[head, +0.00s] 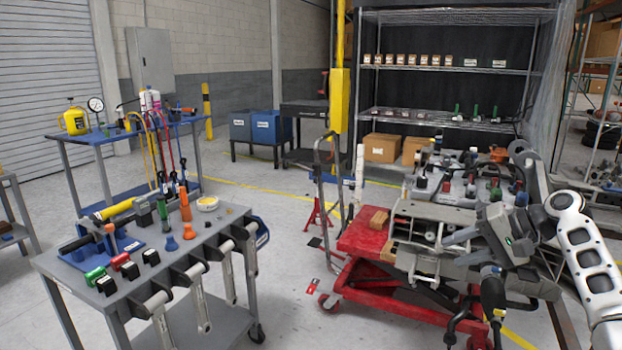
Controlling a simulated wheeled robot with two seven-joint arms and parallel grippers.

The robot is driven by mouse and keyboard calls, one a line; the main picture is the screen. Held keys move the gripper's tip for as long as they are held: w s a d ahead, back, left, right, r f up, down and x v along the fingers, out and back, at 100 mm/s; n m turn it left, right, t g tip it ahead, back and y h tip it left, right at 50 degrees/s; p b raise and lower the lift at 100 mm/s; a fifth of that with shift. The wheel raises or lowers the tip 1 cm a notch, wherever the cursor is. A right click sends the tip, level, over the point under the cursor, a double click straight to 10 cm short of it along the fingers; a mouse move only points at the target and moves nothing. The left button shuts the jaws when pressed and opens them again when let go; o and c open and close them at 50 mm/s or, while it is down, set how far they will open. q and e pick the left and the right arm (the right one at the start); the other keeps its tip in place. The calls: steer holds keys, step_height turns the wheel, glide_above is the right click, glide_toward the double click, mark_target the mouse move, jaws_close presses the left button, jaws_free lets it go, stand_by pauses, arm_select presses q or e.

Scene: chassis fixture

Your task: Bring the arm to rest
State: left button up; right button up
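My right arm (590,262) is white with dark joints and comes in from the right edge. It bends at the wrist over the right side of the chassis fixture (428,215). My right gripper (500,238) is a dark grey shape in front of the fixture. Its fingers blend with the grey parts behind, so I cannot tell whether they are open or whether they touch anything. My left arm and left gripper are not in view.
The fixture stands on a red lift cart (365,238). A dark tool (492,292) hangs low by the cart's right side. A grey tool cart (215,238) stands at the left, with a blue-topped cart (95,137) behind. A wire shelf (455,107) stands at the back. Floor between the carts is mostly clear.

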steer(key=w+d+r+t+h, duration=0.1)
steer(key=w+d+t+h, duration=0.3)
steer(key=d, duration=0.3)
steer(key=w+d+t+h, duration=0.2)
steer(key=w+d+h, duration=0.2)
steer(key=d+h, duration=0.25)
steer(key=d+r+n+t+h, duration=0.4)
steer(key=d+r+h, duration=0.25)
steer(key=r, duration=0.35)
steer(key=s+a+f+n+g+y, duration=0.1)
steer(key=s+a+f+y, duration=0.15)
steer(key=a+f, duration=0.5)
steer(key=s+a+f+n+y, duration=0.2)
steer(key=s+a+f, duration=0.25)
steer(key=f, duration=0.65)
steer(key=s+a+f+n+g+y, duration=0.1)
steer(key=s+a+f+y, duration=0.2)
steer(key=a+f, duration=0.5)
steer(key=s+a+f+g+y, duration=0.1)
steer(key=s+a+f, duration=0.2)
steer(key=s, duration=0.7)
steer(key=s+a+f+g+y, duration=0.1)
steer(key=s+a+f, duration=0.3)
steer(key=s+a, duration=0.4)
steer(key=s+a+f+g+y, duration=0.1)
steer(key=s+a+f, duration=0.3)
steer(key=s, duration=0.7)
steer(key=shift+s+a+g+y, duration=0.3)
steer(key=shift+a+y, duration=0.05)
steer(key=shift+a, duration=0.5)
